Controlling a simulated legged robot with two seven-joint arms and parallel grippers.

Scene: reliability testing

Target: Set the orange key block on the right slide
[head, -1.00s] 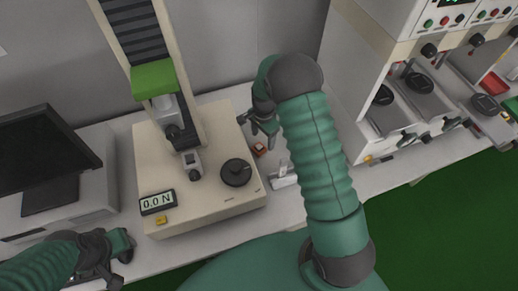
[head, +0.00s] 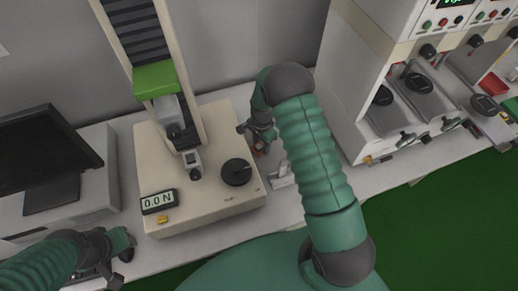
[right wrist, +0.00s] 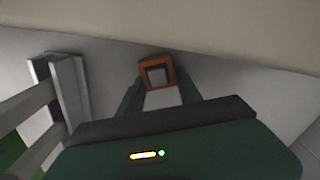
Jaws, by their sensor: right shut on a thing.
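The orange key block (right wrist: 144,77), a small square frame with a grey centre, is between the finger ends of my right gripper (right wrist: 157,80), which is shut on it. In the head view my right gripper (head: 261,143) points down beside the beige tester, and a bit of the orange block (head: 258,151) shows under it, low at the bench top. Grey slides with black round knobs stand in the white machine at right; the rightmost slide (head: 490,120) reaches out furthest. My left gripper (head: 112,262) is at lower left, far from the block; its fingers are unclear.
The beige force tester (head: 205,208) with a black dial stands left of my right gripper. A small white fixture (head: 284,178) stands just right of the block. A monitor (head: 45,160) is at far left. The bench strip before the white machine (head: 365,60) is mostly clear.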

